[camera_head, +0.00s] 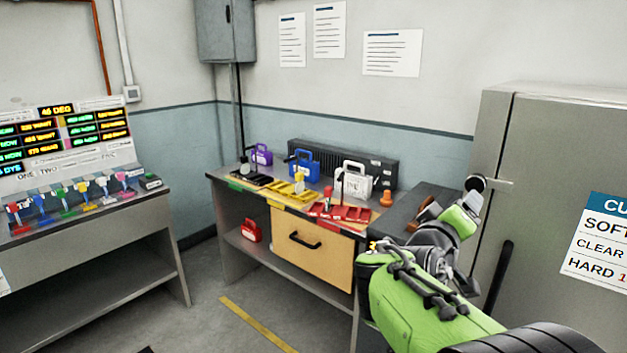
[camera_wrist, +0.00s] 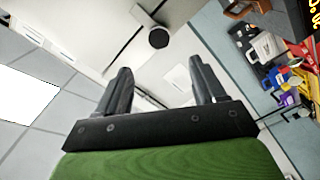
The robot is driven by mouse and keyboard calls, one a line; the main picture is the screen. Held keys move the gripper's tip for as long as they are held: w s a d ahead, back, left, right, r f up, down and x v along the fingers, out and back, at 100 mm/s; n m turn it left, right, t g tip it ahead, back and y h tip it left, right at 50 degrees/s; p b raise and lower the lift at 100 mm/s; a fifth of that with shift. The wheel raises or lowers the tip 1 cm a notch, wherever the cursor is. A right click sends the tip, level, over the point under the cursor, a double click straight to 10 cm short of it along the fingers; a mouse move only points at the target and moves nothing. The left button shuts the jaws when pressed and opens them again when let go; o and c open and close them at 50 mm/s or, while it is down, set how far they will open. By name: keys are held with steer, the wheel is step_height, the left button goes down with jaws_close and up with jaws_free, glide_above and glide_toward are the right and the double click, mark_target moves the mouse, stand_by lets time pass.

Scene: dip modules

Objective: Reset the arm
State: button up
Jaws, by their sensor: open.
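My green arm reaches up from the lower right in the head view, in front of the bench's right end and the grey cabinet. My gripper shows in the wrist view (camera_wrist: 162,88), with its two dark fingers apart and nothing between them. In the head view the gripper's fingers are hard to make out at the arm's far end. In the wrist view the room appears tilted, with a ceiling light at the left and the bench items at the right edge.
The workbench (camera_head: 262,198) carries purple, blue and white modules (camera_head: 354,182), coloured trays and an orange knob (camera_head: 386,198). A red module (camera_head: 251,229) sits on its lower shelf. A grey cabinet (camera_head: 540,130) stands close right of my arm. A control console (camera_head: 85,205) stands left; floor between is clear.

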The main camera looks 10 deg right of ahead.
steer(key=s+a+f+g+y+p, duration=0.1)
steer(key=s+a+f+y, duration=0.2)
steer(key=s+a, duration=0.4)
steer(key=s+a+f+g+y+p, duration=0.2)
steer(key=s+a+f+y, duration=0.2)
steer(key=s+a+y, duration=0.2)
steer(key=s+a+f+g+y+p, duration=0.2)
steer(key=s+a+f+y, duration=0.2)
steer(key=s+a, duration=0.6)
steer(key=shift+s+f+m+y, duration=0.15)
steer(key=shift+s+m+y, duration=0.15)
steer(key=shift+s+y, duration=0.3)
